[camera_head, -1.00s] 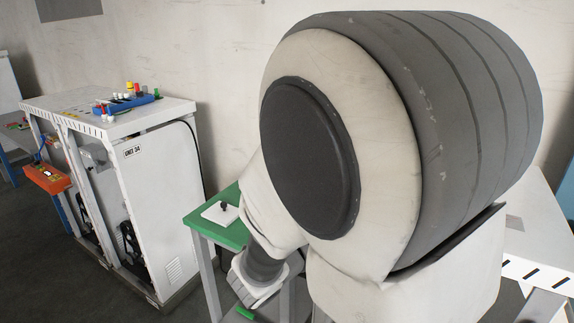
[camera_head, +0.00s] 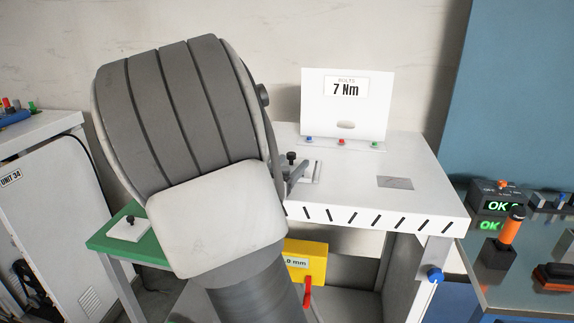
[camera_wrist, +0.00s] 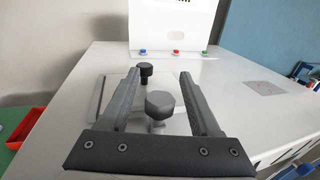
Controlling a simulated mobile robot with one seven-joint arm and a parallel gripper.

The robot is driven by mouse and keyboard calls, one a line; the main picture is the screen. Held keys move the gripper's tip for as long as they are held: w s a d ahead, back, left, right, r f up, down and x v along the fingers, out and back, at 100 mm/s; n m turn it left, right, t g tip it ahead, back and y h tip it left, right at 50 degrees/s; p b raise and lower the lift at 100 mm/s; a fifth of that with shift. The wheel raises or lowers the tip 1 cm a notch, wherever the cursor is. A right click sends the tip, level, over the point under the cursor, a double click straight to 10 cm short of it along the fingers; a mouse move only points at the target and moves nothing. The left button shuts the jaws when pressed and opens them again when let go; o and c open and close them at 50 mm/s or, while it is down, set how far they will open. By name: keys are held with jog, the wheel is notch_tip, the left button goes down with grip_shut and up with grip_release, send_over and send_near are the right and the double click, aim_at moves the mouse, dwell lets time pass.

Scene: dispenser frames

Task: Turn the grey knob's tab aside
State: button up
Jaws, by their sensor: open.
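The grey knob (camera_wrist: 160,104) stands on a pale plate (camera_wrist: 98,92) on the white table, in the middle of the wrist view. A small light grey piece shows under its head; I cannot tell clearly whether it is the tab. A black knob (camera_wrist: 146,70) stands behind it, and also shows in the head view (camera_head: 291,157). My gripper (camera_wrist: 159,76) is open, with one finger on each side of the grey knob and gaps between. In the head view my gripper (camera_head: 299,172) is at the table's left part, mostly hidden by my arm, and the grey knob cannot be made out.
A white board (camera_head: 346,112) marked "7 Nm" stands at the back of the white table (camera_head: 400,165), with coloured buttons before it. A green table (camera_head: 100,241) is at left, and a red tray (camera_wrist: 33,127) shows in the wrist view. The table's right part is mostly clear.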

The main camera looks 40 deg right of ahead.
grip_shut()
dwell(0.3)
